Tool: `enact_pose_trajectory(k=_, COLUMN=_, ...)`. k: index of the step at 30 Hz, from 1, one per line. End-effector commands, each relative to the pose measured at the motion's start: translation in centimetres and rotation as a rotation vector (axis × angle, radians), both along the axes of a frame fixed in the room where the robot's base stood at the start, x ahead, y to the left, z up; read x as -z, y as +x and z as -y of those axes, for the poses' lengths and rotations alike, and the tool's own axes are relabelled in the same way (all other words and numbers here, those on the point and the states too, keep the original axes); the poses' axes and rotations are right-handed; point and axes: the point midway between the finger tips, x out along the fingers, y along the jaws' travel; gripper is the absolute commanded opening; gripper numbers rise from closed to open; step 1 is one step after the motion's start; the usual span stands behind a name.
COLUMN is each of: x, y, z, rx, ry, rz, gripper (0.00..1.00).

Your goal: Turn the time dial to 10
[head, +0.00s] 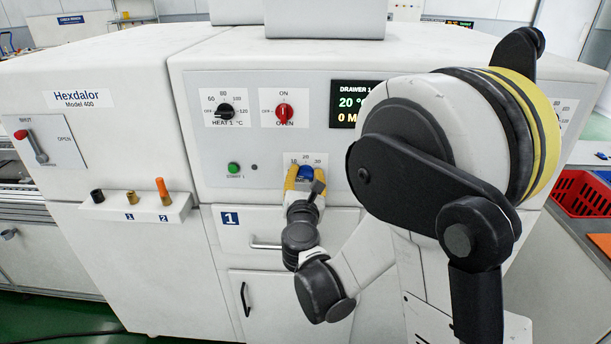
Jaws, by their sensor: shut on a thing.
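The time dial (306,174) is a blue knob on the lower part of the machine's front panel. Its scale above shows 10, 20 and 30. My gripper (304,178), with yellow fingers, is shut on the dial from the front. The fingers and wrist hide most of the knob and its lower markings, so I cannot tell where its pointer stands. The display (344,104) reads "DRAWER 1", "20 °" and "0 M", with its right side hidden by my arm.
Above are the black heat dial (226,112) and the red oven switch (284,111). A green button (233,169) is left of the time dial. A drawer handle (266,245) lies below. A small shelf (150,211) holds several pegs. A red crate (581,192) is at right.

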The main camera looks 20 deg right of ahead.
Motion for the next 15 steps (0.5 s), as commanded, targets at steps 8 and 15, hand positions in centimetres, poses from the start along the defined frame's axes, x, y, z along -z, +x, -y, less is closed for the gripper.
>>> enact_pose_trajectory(k=8, x=0.13, y=-0.01, z=0.14, rx=0.000, ry=0.222, rz=0.072, gripper=0.06)
enact_pose_trajectory(k=15, x=0.14, y=0.00, z=0.22, rx=0.000, ry=0.393, rz=0.128, gripper=0.06)
